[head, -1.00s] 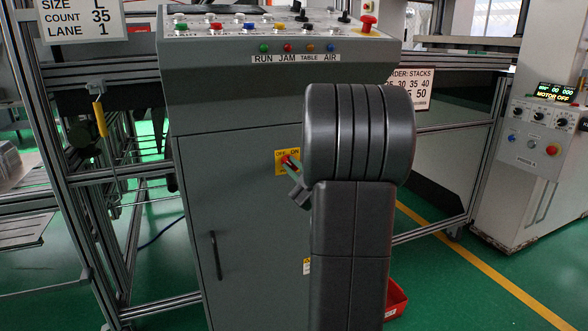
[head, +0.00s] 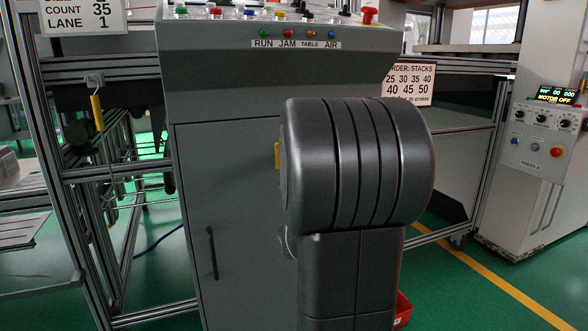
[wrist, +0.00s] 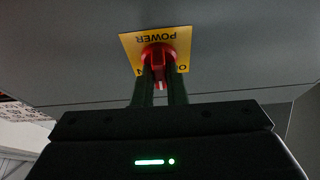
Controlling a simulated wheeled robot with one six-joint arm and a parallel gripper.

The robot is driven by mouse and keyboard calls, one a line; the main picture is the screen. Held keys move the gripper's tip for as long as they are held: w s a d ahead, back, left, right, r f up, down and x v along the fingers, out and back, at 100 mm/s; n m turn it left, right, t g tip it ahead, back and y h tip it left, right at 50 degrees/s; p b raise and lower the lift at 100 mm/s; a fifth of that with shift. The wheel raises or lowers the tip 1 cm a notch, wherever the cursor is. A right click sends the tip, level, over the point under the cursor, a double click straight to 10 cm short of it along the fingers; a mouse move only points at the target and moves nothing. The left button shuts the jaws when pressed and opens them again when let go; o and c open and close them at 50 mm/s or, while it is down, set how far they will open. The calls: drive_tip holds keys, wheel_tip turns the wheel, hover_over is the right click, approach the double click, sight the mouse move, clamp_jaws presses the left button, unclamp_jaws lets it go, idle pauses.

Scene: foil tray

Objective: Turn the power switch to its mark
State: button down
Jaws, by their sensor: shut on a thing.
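The power switch (wrist: 158,54) is a red rotary knob on a yellow plate (wrist: 128,43) lettered POWER, upside down in the wrist view. My gripper (wrist: 158,72) has its two dark fingers closed on the knob's red handle, one on each side. The handle points toward my gripper. The ON and OFF lettering is partly covered by the fingers, and I cannot make out the mark. In the head view only a sliver of the yellow plate (head: 277,155) shows. My arm hides the knob and gripper there.
The grey cabinet (head: 225,215) carries the switch on its front. Its sloped top holds several coloured buttons and a red emergency knob (head: 369,15). A door handle (head: 213,252) is at lower left. A red bin (head: 403,308) stands on the floor behind my arm.

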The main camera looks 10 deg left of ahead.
drive_tip(key=shift+m+t+h+b, duration=0.3)
drive_tip(key=shift+m+h, duration=0.65)
drive_tip(key=shift+m, duration=1)
drive_tip(key=shift+m+t+h+b, duration=0.1)
drive_tip(key=shift+m+h+b, duration=0.25)
drive_tip(key=shift+m+h, duration=1.15)
drive_tip(key=shift+m+t+h+b, duration=0.2)
drive_tip(key=shift+m+h+b, duration=0.2)
drive_tip(key=shift+m, duration=2.35)
drive_tip(key=c, duration=1.5)
unclamp_jaws()
drive_tip(key=shift+o, duration=0.2)
drive_tip(key=shift+s, duration=0.1)
drive_tip(key=p+v, duration=0.1)
drive_tip(key=v, duration=1.2)
drive_tip(key=shift+s+p, duration=0.4)
